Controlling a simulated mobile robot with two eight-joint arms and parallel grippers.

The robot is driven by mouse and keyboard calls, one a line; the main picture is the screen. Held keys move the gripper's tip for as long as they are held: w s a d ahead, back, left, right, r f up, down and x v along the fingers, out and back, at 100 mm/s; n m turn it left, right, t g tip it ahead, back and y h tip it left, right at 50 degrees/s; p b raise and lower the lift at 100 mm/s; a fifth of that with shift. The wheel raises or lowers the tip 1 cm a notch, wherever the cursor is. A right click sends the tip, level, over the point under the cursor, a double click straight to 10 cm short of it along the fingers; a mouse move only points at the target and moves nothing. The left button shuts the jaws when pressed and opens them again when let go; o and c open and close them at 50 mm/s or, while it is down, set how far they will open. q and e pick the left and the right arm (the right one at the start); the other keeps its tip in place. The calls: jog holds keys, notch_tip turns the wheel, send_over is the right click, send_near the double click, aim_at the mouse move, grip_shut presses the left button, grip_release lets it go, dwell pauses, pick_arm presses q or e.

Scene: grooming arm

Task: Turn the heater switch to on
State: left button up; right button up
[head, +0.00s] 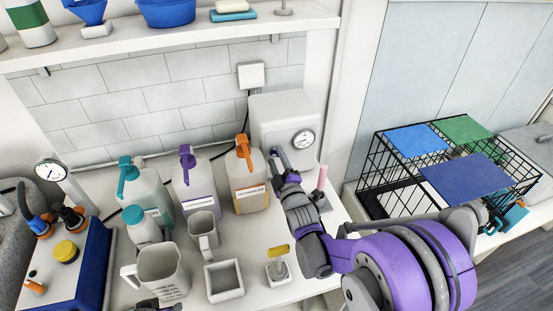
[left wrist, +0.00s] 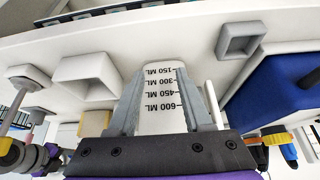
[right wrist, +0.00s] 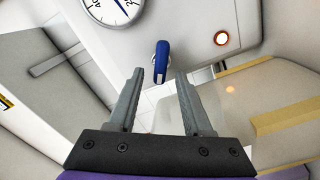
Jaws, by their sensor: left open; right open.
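The heater is a white box (head: 277,112) with a round dial, at the back of the counter against the tiled wall. In the right wrist view, its front (right wrist: 195,20) carries a blue lever-like switch (right wrist: 161,55) below the dial and a lit red-orange lamp (right wrist: 221,39) to the right. My right gripper (right wrist: 160,78) is open and empty, with the switch between and just beyond its fingertips in that view; contact cannot be told. In the head view, my right gripper (head: 281,160) hides the switch area. My left gripper (left wrist: 160,75) is open, a measuring jug (left wrist: 160,118) showing between its fingers.
An orange-topped bottle (head: 250,185) stands just left of my right gripper. A pink upright post (head: 322,178) is to its right. A yellow-topped stand (head: 278,268) and a square cup (head: 224,280) are in front. A wire cage (head: 400,195) stands at right.

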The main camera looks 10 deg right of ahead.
pick_arm(q)
jog(key=shift+s+f+b, duration=0.35)
jog(key=shift+f+b, duration=0.2)
jog(key=shift+f, duration=0.3)
pick_arm(e)
jog(key=s, duration=1)
jog(key=shift+s+d, duration=0.2)
jog(key=shift+s, duration=0.05)
jog(key=s+f+m+g, duration=0.3)
jog(key=s+m+g, duration=0.1)
jog(key=s, duration=0.3)
jog(key=s+f+m+g, duration=0.2)
jog(key=s+m+g, duration=0.2)
jog(key=s, duration=0.4)
jog(key=s+d+f+m+g, duration=0.1)
jog(key=s+f+m+g, duration=0.2)
jog(key=s, duration=0.5)
jog(key=shift+d+f+m+g+h, duration=0.1)
jog(key=shift+f+m+g+h, duration=0.2)
jog(key=shift+m+g, duration=0.5)
jog(key=shift+s, duration=0.1)
